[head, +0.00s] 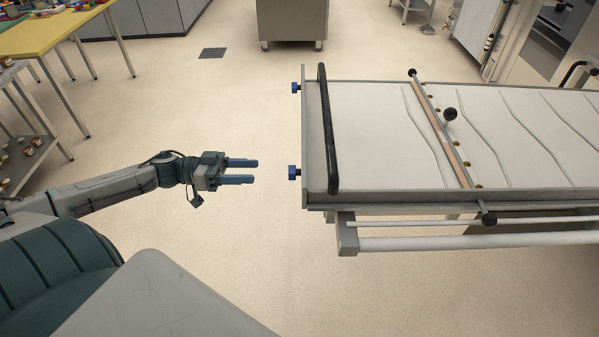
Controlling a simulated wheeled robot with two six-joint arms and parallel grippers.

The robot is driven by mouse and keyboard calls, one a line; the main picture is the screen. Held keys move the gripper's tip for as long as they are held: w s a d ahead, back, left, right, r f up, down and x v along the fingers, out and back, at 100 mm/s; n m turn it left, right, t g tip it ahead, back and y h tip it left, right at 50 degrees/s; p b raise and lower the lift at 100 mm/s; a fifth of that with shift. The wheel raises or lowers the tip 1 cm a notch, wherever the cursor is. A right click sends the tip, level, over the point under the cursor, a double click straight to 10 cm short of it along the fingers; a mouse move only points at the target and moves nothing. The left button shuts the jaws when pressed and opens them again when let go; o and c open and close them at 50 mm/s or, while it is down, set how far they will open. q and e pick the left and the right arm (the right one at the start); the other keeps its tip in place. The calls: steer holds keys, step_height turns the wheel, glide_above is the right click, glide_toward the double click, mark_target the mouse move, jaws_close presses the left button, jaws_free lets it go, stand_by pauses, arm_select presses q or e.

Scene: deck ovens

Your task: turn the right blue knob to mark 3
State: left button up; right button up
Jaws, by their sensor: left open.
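Two small blue knobs stick out from the left end of a long metal loader with a white canvas top (370,140). The near blue knob (292,173) lies at the loader's near corner, the far blue knob (296,88) at its far corner. Facing that end, the near one is on the right. My left gripper (256,171) is open and empty, its two blue fingers pointing right at the near knob with a gap between. No marks or pointer on the knobs can be made out. My right gripper is not in view.
A black handle bar (327,130) runs along the loader's left end. A crossbar with black ball ends (440,128) lies across the canvas. A yellow table (45,36) stands at upper left and a steel cabinet (291,20) at the back. The floor left of the loader is clear.

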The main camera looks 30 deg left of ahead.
mark_target(295, 173)
arm_select(q)
steer(key=p+x, duration=0.1)
steer(key=x, duration=0.9)
steer(key=shift+w, duration=0.25)
steer(key=shift+a+f, duration=0.1)
steer(key=shift+a, duration=0.05)
steer(key=c, duration=1)
